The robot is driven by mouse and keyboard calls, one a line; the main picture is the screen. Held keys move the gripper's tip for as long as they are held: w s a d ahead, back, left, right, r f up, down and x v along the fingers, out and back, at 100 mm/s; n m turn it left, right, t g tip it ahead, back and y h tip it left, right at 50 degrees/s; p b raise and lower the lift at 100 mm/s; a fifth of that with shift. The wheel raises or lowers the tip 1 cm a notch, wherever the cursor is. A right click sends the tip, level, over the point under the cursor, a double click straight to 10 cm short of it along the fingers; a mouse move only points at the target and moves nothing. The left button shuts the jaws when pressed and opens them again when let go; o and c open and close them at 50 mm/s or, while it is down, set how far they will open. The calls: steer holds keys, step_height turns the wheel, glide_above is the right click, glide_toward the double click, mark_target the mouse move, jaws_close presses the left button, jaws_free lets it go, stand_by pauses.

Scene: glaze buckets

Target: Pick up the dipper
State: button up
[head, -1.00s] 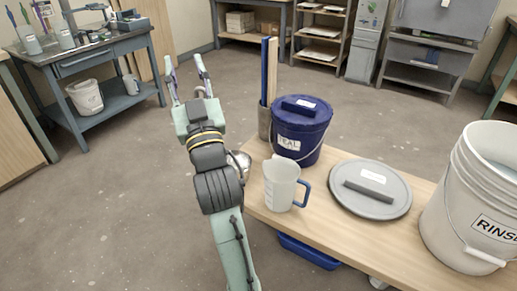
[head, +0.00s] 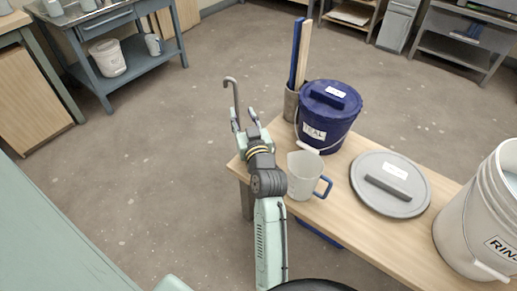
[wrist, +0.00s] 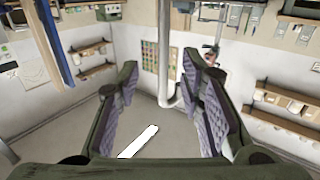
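The dipper (head: 236,98) shows in the head view as a thin grey handle with a hooked top, rising at the bench's left end. Its lower part is hidden behind my arm. My gripper (head: 246,117) is at this handle, below the hook, with its fingers spread. In the wrist view a grey upright rod, which looks like the dipper's handle (wrist: 166,55), stands between the fingers of my gripper (wrist: 160,78). Clear gaps show on both sides, so the fingers are open and not closed on it.
A white jug (head: 301,176) with a blue handle stands close right of my arm. Behind it are a blue lidded TEAL bucket (head: 327,120) and a holder (head: 290,102) with two sticks. A grey lid (head: 412,200) and a RINSE bucket (head: 482,222) stand farther right. Floor left is open.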

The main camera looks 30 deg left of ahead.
mark_target(237, 105)
steer(key=p+x, duration=0.2)
steer(key=x, duration=0.4)
steer(key=shift+s+a+f, duration=0.15)
steer(key=shift+a, duration=0.05)
steer(key=shift+w+a+f, duration=0.15)
steer(key=shift+w+a, duration=0.15)
steer(key=shift+c, duration=0.6)
jaws_close()
